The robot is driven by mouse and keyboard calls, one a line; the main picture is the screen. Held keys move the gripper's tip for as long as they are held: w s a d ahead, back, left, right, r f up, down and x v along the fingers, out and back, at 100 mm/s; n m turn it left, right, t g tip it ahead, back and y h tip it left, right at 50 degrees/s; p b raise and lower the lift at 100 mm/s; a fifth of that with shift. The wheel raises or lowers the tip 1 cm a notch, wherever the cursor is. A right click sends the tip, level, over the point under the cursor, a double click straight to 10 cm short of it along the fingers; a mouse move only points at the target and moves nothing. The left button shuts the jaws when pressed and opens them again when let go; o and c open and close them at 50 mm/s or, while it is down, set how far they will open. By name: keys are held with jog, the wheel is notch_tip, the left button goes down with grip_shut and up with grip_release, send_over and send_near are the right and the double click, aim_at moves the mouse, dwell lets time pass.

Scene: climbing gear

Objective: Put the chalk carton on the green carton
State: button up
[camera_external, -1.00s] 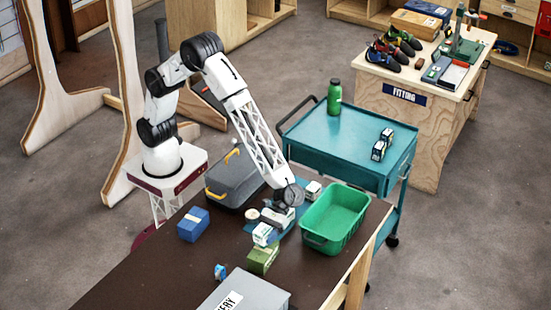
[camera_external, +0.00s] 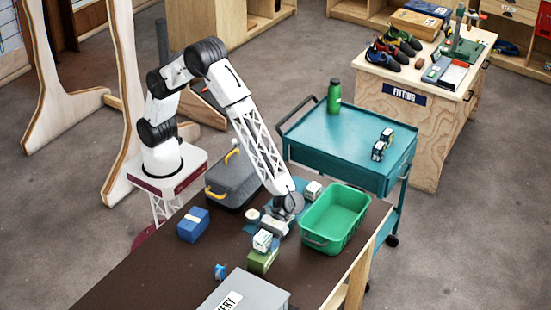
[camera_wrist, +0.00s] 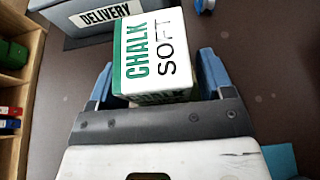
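The chalk carton (camera_external: 263,240) is a small white and green box. In the external view it is right over the green carton (camera_external: 262,262), its underside touching or nearly touching the top; I cannot tell which. In the wrist view the chalk carton (camera_wrist: 155,48) shows its "CHALK SOFT" face between my blue fingers. My gripper (camera_external: 274,234) reaches it from behind; it also shows in the wrist view (camera_wrist: 156,85). The fingers lie close along both sides and look shut on the chalk carton. The green carton is hidden in the wrist view.
A green bin (camera_external: 335,216) stands to the right. A grey delivery box (camera_external: 245,292) is at the front. A blue box (camera_external: 193,225) and a dark case (camera_external: 234,182) are on the left. A small white box (camera_external: 313,190) is behind. The table between the blue box and green carton is clear.

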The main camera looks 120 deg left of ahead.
jog(key=shift+r, duration=0.15)
jog(key=v, duration=1.2)
dwell(0.3)
dwell(0.5)
jog(key=s+a+r+m+y, duration=0.4)
jog(key=s+r, duration=0.4)
jog(key=s, duration=0.4)
jog(key=s+a+r+m+y, duration=0.25)
jog(key=s+r+m, duration=0.4)
jog(key=s, duration=0.65)
jog(key=s+a+r+m+t+y, duration=0.1)
jog(key=s+a, duration=0.5)
jog(key=s, duration=0.7)
jog(key=s+a+r+m+t+y, duration=0.1)
jog(key=s+a+r+m+y, duration=0.2)
jog(key=s, duration=1.1)
jog(key=a+m+y, duration=0.3)
jog(key=shift+r+m+t, duration=0.15)
jog(key=shift+m+t, duration=0.15)
jog(key=shift+m, duration=0.05)
